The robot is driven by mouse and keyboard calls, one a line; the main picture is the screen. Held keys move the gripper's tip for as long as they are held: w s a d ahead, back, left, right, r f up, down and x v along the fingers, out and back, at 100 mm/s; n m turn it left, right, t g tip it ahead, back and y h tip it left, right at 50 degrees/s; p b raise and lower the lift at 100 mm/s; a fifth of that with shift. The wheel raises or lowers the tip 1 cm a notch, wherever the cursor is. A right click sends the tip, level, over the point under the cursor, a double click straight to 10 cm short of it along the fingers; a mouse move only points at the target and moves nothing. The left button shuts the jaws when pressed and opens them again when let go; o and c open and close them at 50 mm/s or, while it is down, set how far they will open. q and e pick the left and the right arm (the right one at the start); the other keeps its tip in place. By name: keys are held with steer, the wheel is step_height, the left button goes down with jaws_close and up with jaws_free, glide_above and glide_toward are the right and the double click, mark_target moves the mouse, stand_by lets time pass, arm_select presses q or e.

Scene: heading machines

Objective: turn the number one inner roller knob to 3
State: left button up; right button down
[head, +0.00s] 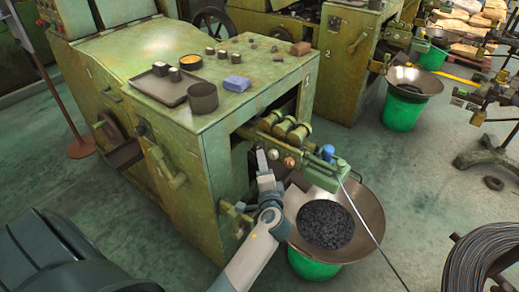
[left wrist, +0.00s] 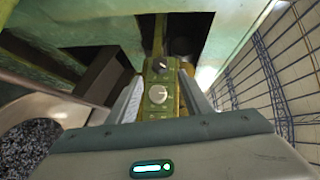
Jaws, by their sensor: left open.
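The number one machine (head: 190,130) is the near green one in the head view. Its green bar carries rollers (head: 284,127), and small knobs sit below them: a grey one (head: 273,154) and a copper one (head: 289,162). In the left wrist view, a pale grey dial knob (left wrist: 157,94) and a darker knob (left wrist: 160,66) sit in line on a narrow green panel. I cannot tell which is the inner roller knob or read a setting. My left gripper (head: 263,164) is open and empty at the bar's left end; its fingers (left wrist: 160,100) flank the knobs' line, apart from them. My right gripper is not in view.
A wide pan (head: 367,195) of dark pieces sits on a green bucket (head: 314,267) right of my left arm. A blue knob (head: 327,151) and a thin rod (head: 375,235) are at the bar's right. A wire coil (head: 475,265) stands lower right. Open floor lies between.

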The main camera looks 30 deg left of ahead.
mark_target(259, 146)
arm_select(q)
steer(key=x, duration=0.8)
steer(key=shift+p, duration=0.4)
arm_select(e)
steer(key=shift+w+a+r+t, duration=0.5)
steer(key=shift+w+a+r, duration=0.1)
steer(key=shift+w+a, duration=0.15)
arm_select(q)
steer(key=shift+w, duration=0.1)
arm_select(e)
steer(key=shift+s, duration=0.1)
